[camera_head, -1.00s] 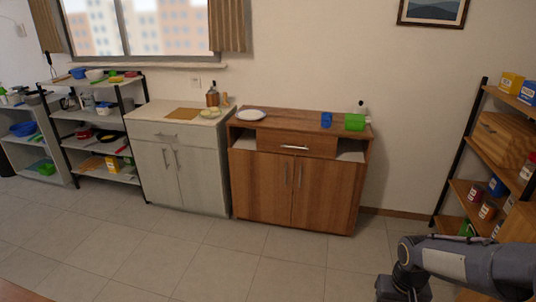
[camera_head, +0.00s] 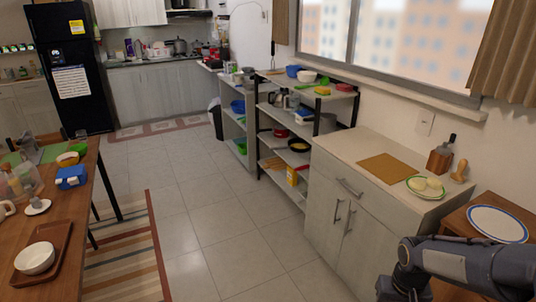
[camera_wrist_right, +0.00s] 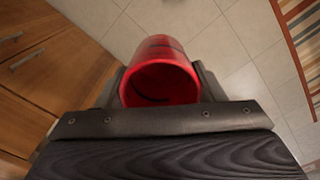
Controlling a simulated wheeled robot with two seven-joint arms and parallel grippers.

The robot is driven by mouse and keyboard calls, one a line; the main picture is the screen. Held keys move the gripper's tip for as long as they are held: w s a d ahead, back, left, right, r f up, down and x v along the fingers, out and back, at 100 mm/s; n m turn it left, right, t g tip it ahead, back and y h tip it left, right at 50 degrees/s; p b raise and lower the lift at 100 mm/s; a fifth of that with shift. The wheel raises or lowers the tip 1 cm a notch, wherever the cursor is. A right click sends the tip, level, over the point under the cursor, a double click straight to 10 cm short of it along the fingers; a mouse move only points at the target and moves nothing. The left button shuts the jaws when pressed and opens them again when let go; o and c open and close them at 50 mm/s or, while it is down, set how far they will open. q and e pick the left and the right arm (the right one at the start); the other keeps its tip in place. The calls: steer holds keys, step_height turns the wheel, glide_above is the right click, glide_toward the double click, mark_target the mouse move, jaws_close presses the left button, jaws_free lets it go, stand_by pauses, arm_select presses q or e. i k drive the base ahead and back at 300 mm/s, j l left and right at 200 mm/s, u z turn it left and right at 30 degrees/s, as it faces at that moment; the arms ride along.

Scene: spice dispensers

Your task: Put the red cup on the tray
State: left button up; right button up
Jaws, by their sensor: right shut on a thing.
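The red cup (camera_wrist_right: 160,75) is in the right wrist view, with its open rim facing the camera. My right gripper (camera_wrist_right: 160,95) is shut on it, one dark finger on each side, and holds it above the tiled floor. In the head view my right arm comes in at the lower right; its gripper and the cup are out of that view. A brown tray (camera_head: 60,240) lies on the wooden table at the lower left, with a white bowl (camera_head: 35,258) in it. My left gripper is in neither view.
The wooden table (camera_head: 92,205) also bears a blue box (camera_head: 71,177) and other dishes. A striped rug (camera_head: 125,250) lies beside it. Open tiled floor (camera_head: 200,230) lies between the table and the grey cabinet (camera_head: 335,205). Shelves stand behind the cabinet.

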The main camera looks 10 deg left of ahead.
mark_target(47, 237)
steer(key=i+j+u, duration=0.1)
steer(key=i+u, duration=0.25)
steer(key=u, duration=0.15)
steer(key=i+u, duration=0.3)
steer(key=u, duration=0.15)
steer(key=i+l+u, duration=0.15)
steer(key=i+u, duration=0.2)
steer(key=u, duration=0.15)
steer(key=i+l+u, duration=0.25)
steer(key=u, duration=0.25)
steer(key=i+l+u, duration=0.25)
steer(key=u, duration=0.25)
steer(key=i+l+u, duration=0.2)
steer(key=u, duration=0.3)
steer(key=i+l+u, duration=0.25)
steer(key=u, duration=0.2)
steer(key=i+l+u, duration=0.1)
steer(key=l+u, duration=0.4)
steer(key=i+l+u, duration=0.1)
steer(key=l+u, duration=0.7)
steer(key=u, duration=0.15)
steer(key=l+u, duration=0.25)
steer(key=l, duration=0.2)
steer(key=l+u, duration=0.25)
steer(key=l, duration=0.2)
